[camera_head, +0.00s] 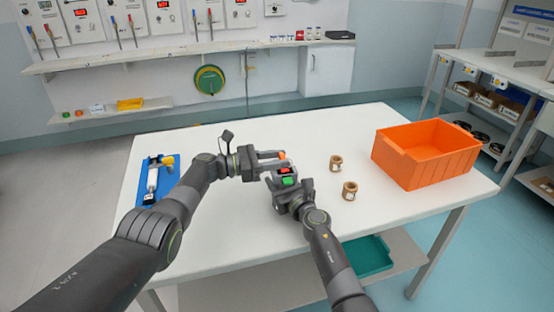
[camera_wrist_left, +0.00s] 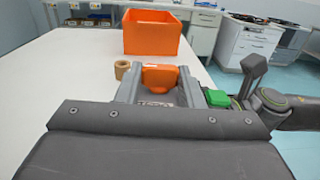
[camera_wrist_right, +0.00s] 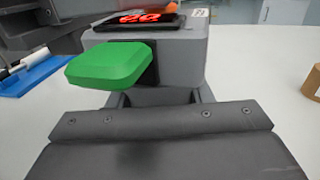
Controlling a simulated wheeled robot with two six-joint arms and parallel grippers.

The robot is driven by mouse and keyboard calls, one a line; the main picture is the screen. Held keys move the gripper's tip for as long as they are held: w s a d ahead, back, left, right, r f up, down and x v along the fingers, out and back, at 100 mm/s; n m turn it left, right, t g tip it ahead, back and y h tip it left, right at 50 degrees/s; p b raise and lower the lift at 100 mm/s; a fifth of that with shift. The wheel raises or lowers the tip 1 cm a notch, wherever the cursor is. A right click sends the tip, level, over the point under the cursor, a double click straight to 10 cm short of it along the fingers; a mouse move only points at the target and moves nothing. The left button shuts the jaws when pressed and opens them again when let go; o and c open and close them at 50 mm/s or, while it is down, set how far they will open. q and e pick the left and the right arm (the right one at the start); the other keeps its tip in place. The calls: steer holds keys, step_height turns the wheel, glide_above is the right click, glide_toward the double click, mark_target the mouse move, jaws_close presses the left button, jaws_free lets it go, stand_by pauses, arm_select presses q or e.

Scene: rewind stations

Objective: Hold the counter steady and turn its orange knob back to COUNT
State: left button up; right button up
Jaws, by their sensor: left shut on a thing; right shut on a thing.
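The counter (camera_wrist_right: 185,48) is a grey box with a red lit display and a green button (camera_wrist_right: 110,65) on the side facing my right gripper. In the head view its display (camera_head: 285,170) shows between my two grippers. The orange knob (camera_wrist_left: 160,77) sits between the fingers of my left gripper (camera_wrist_left: 160,90), which is shut on it; it also shows in the head view (camera_head: 282,156). My right gripper (camera_wrist_right: 155,95) is shut on the counter's body from the near side. The knob's markings are hidden or too small to read.
An orange crate (camera_head: 425,153) stands at the table's right. Two small tan cylinders (camera_head: 336,162) (camera_head: 350,190) stand between it and my right gripper. A blue tray (camera_head: 148,182) with a syringe-like tool lies at the left. The white table (camera_head: 240,270) is otherwise mostly clear.

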arm_select(q)
steer(key=shift+s+a+f+g, duration=0.15)
steer(key=shift+f+g, duration=0.05)
steer(key=shift+g, duration=0.1)
stand_by(0.4)
steer(key=o, duration=1)
steer(key=shift+r, duration=0.1)
steer(key=shift+a, duration=0.15)
steer(key=v, duration=1.1)
steer(key=shift+a, duration=0.35)
